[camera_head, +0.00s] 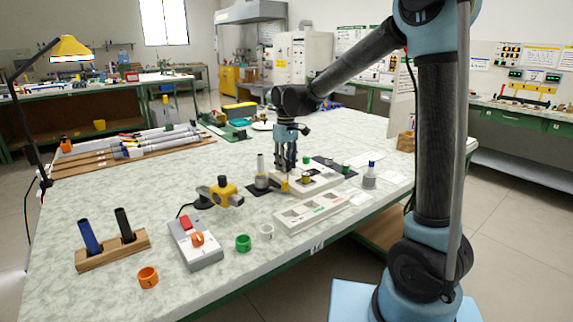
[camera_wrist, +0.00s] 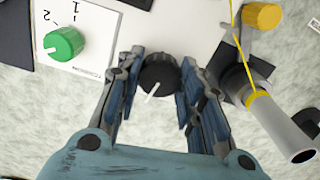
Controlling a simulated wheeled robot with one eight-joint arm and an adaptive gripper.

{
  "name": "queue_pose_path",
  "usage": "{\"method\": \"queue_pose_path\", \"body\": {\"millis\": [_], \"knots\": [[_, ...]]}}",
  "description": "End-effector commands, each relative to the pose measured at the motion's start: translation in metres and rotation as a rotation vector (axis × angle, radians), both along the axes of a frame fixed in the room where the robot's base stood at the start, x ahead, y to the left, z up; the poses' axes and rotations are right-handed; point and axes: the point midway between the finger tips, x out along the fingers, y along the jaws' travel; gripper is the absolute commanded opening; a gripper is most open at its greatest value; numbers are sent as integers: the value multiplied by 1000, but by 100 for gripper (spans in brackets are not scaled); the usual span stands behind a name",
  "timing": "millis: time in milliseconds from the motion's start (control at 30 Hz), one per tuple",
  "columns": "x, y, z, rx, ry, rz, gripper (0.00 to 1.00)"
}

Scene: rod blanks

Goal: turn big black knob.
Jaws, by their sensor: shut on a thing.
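The big black knob (camera_wrist: 160,75) has a white pointer line that points down and slightly left in the wrist view. It sits on a white panel (camera_wrist: 115,30). My gripper (camera_wrist: 161,68) has one finger on each side of the knob and is shut on it. In the head view my gripper (camera_head: 287,164) reaches straight down at the white unit, and I cannot make out the black knob there. A green knob (camera_wrist: 65,43) with a white pointer and the marks 1 and 2 is to the left in the wrist view.
A grey cylinder with a yellow ring (camera_wrist: 275,125) and a yellow knob (camera_wrist: 262,15) are close on the right in the wrist view. In the head view, a white tray (camera_head: 283,222), a small bottle (camera_head: 369,175) and a yellow-black tool (camera_head: 222,192) are near.

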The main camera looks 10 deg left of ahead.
Motion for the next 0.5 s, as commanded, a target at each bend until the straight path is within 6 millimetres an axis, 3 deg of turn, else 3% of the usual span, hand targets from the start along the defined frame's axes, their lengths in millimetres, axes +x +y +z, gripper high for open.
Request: {"method": "queue_pose_path", "body": {"millis": [500], "knots": [[2, -1, 0, -2, -2, 322, 11]]}}
